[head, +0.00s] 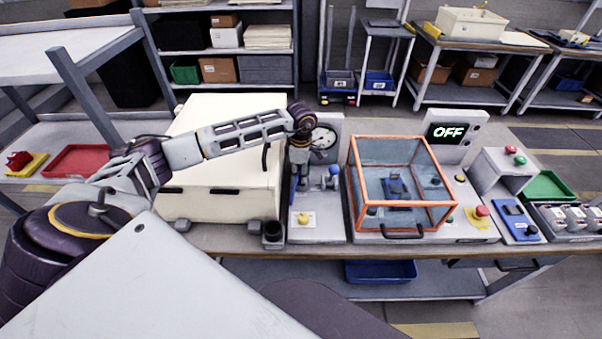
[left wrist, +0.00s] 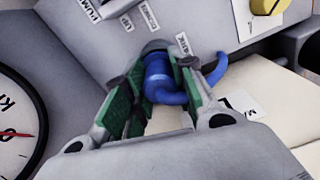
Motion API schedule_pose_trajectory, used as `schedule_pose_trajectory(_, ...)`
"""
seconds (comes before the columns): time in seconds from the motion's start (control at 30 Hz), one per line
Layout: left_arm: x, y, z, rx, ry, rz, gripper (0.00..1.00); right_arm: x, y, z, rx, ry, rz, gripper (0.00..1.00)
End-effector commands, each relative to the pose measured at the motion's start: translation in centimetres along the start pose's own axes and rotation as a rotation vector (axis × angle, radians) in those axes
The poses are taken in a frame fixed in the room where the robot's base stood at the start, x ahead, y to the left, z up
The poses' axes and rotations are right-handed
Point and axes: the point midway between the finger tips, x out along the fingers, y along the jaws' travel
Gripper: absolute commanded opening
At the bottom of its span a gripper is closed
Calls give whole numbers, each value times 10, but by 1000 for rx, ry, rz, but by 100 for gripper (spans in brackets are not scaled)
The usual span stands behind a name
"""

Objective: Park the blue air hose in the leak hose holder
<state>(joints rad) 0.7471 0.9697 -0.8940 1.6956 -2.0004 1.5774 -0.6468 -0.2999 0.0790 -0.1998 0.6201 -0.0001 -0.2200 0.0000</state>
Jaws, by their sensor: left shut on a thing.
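My left gripper (head: 297,180) points down in front of the grey gauge panel, its fingers small and partly hidden in the head view. In the left wrist view its green-padded fingers (left wrist: 160,85) are shut on the blue air hose (left wrist: 158,75). A bent blue end sticks out past the finger on the right. A dark, open-topped cup (head: 273,235) stands at the bench's front edge, below and left of the gripper; it may be the leak hose holder, but its label is not readable. My right gripper is not in view.
The round gauge (head: 322,137) is behind my wrist. A blue valve (head: 333,178) and a yellow knob (head: 304,219) are close by. A big cream box (head: 225,150) stands to the left, and an orange-framed clear box (head: 400,190) to the right.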

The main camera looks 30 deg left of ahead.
Motion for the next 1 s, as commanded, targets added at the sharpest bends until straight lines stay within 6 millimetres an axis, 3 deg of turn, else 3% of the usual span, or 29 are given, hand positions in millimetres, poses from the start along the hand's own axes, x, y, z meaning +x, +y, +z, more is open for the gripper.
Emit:
schedule_pose_trajectory(0.27, 0, 0, 0, 0, 0, 0, 1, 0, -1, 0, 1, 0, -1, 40)
schedule_pose_trajectory(0.3, 0, 0, 0, 0, 0, 0, 27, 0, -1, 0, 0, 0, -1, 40)
schedule_pose_trajectory(0.5, 0, 0, 0, 0, 0, 0, 51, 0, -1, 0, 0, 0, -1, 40)
schedule_pose_trajectory(1.0, -6, 0, 0, 0, 0, 1, 51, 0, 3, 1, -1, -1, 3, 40)
